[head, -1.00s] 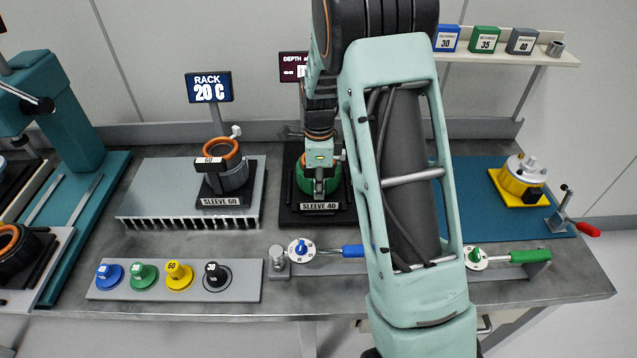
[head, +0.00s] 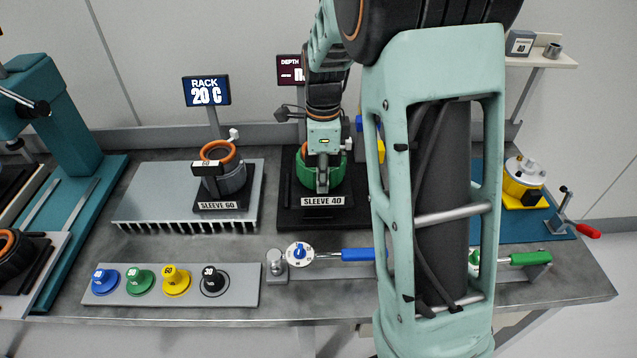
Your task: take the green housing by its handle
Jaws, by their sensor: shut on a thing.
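The green housing (head: 334,176) is a short round body on the black base (head: 291,210) labelled SLEEVE 40, at the middle of the bench. My gripper (head: 323,184) comes down from above at the housing's near side, its fingers shut on the housing. The handle is hidden behind the fingers, so I cannot see exactly how it is gripped. The housing looks upright; whether it touches the base is hard to tell.
A grey housing with an orange ring (head: 231,180) stands on the rack to the left. A yellow housing (head: 523,182) sits on the blue mat at right. Coloured knobs (head: 176,282) and a blue-handled tool (head: 357,254) lie in front. My arm covers the right middle.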

